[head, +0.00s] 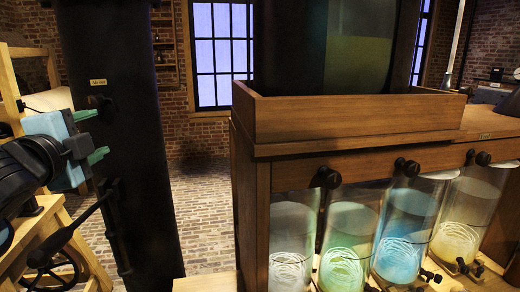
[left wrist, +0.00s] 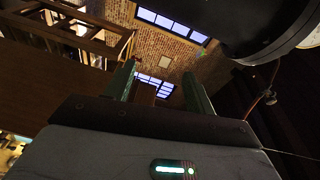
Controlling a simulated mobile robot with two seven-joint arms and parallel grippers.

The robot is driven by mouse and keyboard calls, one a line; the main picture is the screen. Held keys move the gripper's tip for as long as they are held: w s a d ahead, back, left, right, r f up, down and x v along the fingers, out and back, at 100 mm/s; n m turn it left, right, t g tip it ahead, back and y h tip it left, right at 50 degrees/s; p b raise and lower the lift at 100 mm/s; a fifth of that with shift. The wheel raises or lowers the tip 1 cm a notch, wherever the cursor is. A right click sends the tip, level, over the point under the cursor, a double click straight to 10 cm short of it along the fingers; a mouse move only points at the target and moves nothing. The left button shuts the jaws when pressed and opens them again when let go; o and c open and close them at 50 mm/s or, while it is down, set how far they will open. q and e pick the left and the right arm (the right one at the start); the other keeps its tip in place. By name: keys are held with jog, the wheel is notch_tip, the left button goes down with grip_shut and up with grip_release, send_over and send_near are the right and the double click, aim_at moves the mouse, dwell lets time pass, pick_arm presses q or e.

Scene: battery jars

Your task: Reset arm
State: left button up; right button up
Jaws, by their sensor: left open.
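My left gripper (head: 94,136) is at the left edge of the head view, in front of a tall black column. Its two green fingers are apart, with nothing between them. In the left wrist view the gripper (left wrist: 160,85) also shows its fingers apart, with brick wall and windows behind them. My right gripper is in neither view.
Several glass jars, among them a blue one (head: 405,235), stand under a wooden cabinet (head: 350,123) on the right. A black column (head: 120,150) stands close to my left gripper. A wooden frame with a wheel (head: 50,270) is at lower left. Brick floor (head: 205,215) is clear between.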

pick_arm(q)
jog(key=d+h, duration=0.5)
jog(key=d, duration=0.7)
jog(key=w+a+f+n+g, duration=0.1)
jog(key=w+f, duration=0.1)
jog(key=f, duration=0.8)
jog(key=w+a+f+n+g, duration=0.2)
jog(key=f, duration=0.9)
jog(key=s+a+f+n+g+y, duration=0.1)
jog(key=s+f, duration=0.1)
jog(key=f, duration=0.7)
jog(key=s+a+f+n+g, duration=0.1)
jog(key=s+a+f, duration=0.15)
jog(key=f, duration=0.55)
jog(key=s+a+f+n+g, duration=0.1)
jog(key=s+a+f+g, duration=0.1)
jog(key=s+f, duration=1)
jog(key=s+a+f+n+g, duration=0.2)
jog(key=s+f, duration=1)
jog(key=s, duration=0.1)
jog(key=d+n+t, duration=0.1)
jog(key=d+n, duration=0.4)
jog(key=d, duration=0.7)
jog(key=shift+s+f, duration=0.25)
jog(key=shift+s, duration=0.1)
